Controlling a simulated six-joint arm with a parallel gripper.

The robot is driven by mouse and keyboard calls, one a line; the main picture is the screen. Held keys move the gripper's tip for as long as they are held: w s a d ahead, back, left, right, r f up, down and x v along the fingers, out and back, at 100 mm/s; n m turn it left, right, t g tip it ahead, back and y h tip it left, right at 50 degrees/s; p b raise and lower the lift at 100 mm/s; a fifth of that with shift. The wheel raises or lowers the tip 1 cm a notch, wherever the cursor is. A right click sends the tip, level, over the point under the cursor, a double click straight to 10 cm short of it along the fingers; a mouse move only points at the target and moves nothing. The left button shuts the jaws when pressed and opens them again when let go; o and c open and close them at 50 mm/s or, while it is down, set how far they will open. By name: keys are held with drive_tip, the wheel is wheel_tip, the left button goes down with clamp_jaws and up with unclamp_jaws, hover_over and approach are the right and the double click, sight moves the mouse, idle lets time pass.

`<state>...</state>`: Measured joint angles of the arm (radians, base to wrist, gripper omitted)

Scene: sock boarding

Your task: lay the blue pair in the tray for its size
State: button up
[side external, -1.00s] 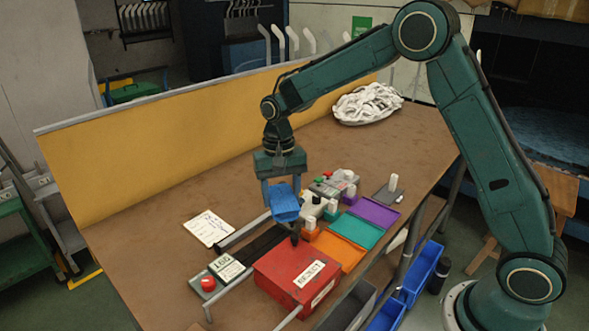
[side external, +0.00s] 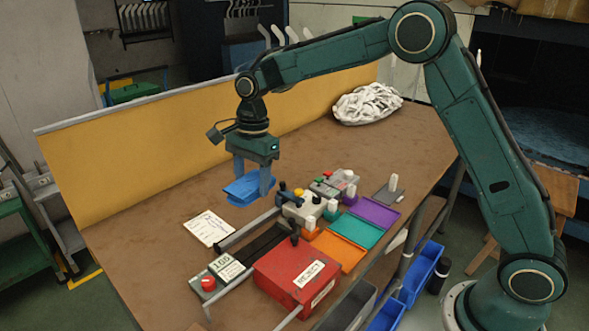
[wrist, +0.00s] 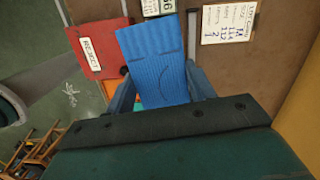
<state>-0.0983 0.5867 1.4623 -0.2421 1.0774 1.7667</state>
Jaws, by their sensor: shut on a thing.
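My gripper (side external: 254,182) is shut on the blue pair (side external: 243,192) and holds it above the table, left of the small machine. In the wrist view the blue pair (wrist: 155,62) hangs between the two fingers as a flat ribbed piece. Three shallow trays lie in a row at the table's front edge: orange (side external: 338,252), teal (side external: 357,230) and purple (side external: 374,213). A pale peg stands by each tray. Size marks on the trays are too small to read.
A red REJECT box (side external: 290,272) stands at the front, beside the dark conveyor strip (side external: 258,243) and a counter sign (side external: 227,267). A written card (side external: 208,228) lies to the left. A white heap on a plate (side external: 367,103) is at the back. The table's middle back is clear.

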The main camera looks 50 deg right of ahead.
drive_tip(key=shift+w+a+r+m, duration=0.2)
drive_tip(key=shift+a+r+m, duration=0.15)
drive_tip(key=shift+m, duration=0.35)
hover_over(254, 254)
drive_tip(key=f, duration=1.5)
drive_tip(key=shift+d+f, duration=0.25)
drive_tip(key=shift+f, duration=0.15)
drive_tip(key=shift+f, duration=1.9)
drive_tip(key=o, duration=1)
